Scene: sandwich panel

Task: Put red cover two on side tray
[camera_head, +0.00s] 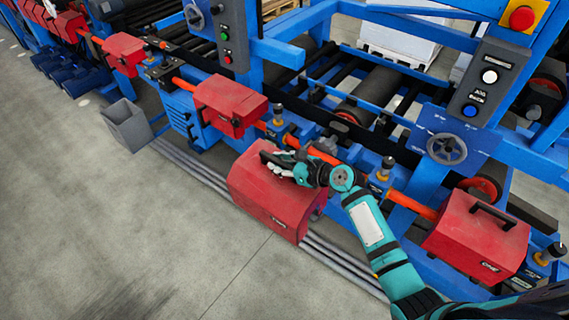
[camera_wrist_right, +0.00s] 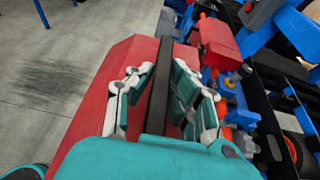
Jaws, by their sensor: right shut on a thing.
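A red cover (camera_head: 265,200) with a dark handle is in my right gripper (camera_head: 283,164), in front of the blue machine and over the grey floor pipes. In the right wrist view the fingers (camera_wrist_right: 160,88) stand on both sides of the black handle bar (camera_wrist_right: 160,95), on top of the red cover (camera_wrist_right: 105,85). I cannot read a number on it. A grey open-topped tray (camera_head: 128,124) sticks out from the machine's side at the left, apart from the held cover. It looks empty. My left gripper is not in view.
Other red covers sit along the machine's orange shaft: one to the left (camera_head: 230,104), one to the right (camera_head: 477,237), several farther left (camera_head: 123,53). Small posts (camera_head: 385,168) stand by the shaft. A control box (camera_head: 490,82) is at upper right. The concrete floor (camera_head: 120,230) at left is clear.

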